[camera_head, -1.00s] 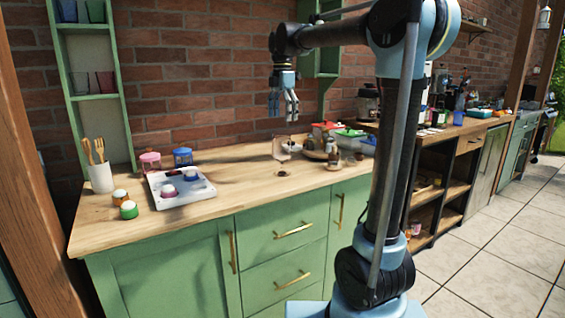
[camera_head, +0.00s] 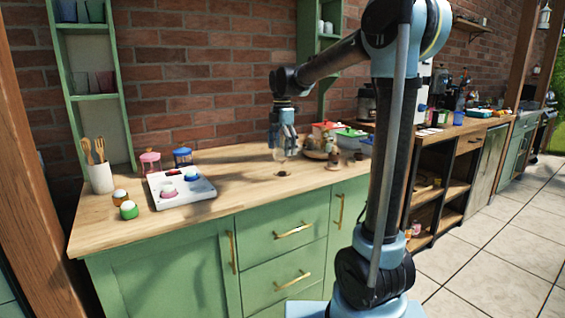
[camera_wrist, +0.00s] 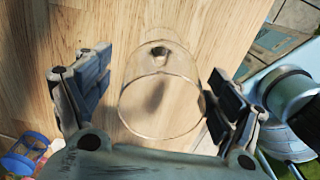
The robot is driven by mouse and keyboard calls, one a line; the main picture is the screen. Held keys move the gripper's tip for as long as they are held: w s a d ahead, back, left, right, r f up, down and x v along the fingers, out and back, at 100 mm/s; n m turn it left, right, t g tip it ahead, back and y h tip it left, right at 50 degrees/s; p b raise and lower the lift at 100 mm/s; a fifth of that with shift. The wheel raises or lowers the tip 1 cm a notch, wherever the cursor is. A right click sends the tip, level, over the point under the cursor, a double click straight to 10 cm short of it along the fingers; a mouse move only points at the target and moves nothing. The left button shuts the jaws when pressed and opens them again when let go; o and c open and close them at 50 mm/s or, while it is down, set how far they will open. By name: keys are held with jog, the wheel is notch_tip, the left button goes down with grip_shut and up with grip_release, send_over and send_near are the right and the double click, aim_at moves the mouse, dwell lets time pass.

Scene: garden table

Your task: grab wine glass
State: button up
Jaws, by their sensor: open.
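The clear wine glass (camera_wrist: 161,104) stands on the wooden counter in the wrist view, its round rim facing my camera. My gripper (camera_wrist: 158,92) is open, with one finger on each side of the glass and a gap showing on both sides. In the head view my gripper (camera_head: 283,150) points down over the counter. The glass is faint there, at the fingertips (camera_head: 281,154), and largely hidden by them.
The wooden counter (camera_head: 235,199) is clear in front of the glass. A white tray (camera_head: 200,196) with cups, pink and blue jars, and a utensil holder (camera_head: 101,178) stand to the left. A board with several small items (camera_head: 318,154) and coloured boxes (camera_head: 349,139) stand close to the right.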

jog(key=shift+f, duration=0.65)
jog(key=shift+c, duration=0.6)
jog(key=c, duration=1.1)
